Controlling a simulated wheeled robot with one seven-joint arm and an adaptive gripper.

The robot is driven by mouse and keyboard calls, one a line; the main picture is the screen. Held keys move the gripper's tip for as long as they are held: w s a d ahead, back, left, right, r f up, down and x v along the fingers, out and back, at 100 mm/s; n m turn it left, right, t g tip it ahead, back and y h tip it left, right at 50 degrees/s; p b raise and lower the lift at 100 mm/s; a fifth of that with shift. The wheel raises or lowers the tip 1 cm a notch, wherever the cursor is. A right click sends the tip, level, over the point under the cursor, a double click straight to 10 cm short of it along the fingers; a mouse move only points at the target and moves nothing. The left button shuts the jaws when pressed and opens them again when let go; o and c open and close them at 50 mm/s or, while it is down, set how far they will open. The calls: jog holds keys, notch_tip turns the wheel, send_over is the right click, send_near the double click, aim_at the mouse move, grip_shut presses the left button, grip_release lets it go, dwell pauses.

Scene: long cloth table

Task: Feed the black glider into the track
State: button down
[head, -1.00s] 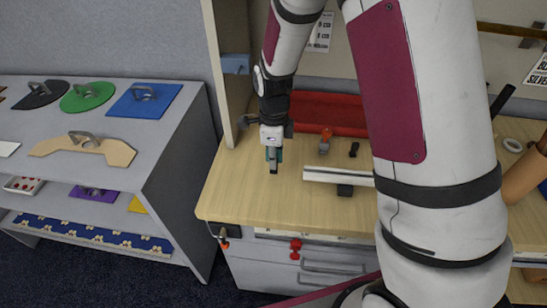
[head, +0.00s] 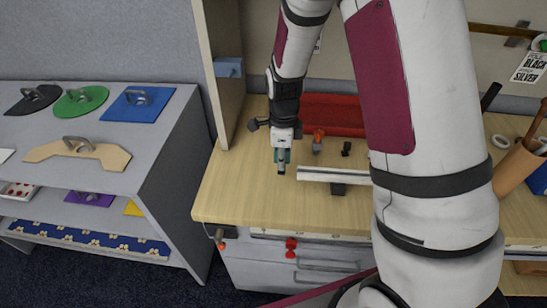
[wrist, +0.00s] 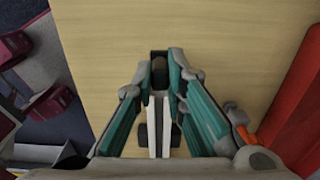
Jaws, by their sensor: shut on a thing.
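My gripper (head: 281,168) points down low over the left part of the wooden table. In the wrist view its teal fingers (wrist: 160,72) are closed on a small dark piece (wrist: 160,66), which looks like the black glider; the fingers hide most of it. The white track (head: 345,175) lies just right of the gripper on a dark support (head: 338,189). The wrist view shows the track's pale rails (wrist: 158,125) running from near the fingertips back under the hand. The glider is near the track's left end; I cannot tell whether they touch.
Behind the track stand an orange-topped grey piece (head: 318,142) and a small black piece (head: 346,148). A red tray (head: 333,115) lies at the back. An upright wooden panel (head: 222,75) borders the table's left side. The table's front left is clear.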

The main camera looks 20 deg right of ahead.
jog(key=shift+s+d, duration=0.35)
jog(key=shift+d, duration=0.5)
jog(key=shift+s+d+p, duration=0.4)
jog(key=shift+s+d, duration=0.35)
jog(key=shift+d, duration=1.1)
jog(key=shift+s+d+p, duration=0.35)
jog(key=shift+s+d, duration=0.45)
jog(key=shift+d, duration=1)
jog(key=shift+s+d+p, duration=0.4)
jog(key=shift+s+d, duration=0.35)
jog(key=shift+d, duration=1.1)
dwell(1.7)
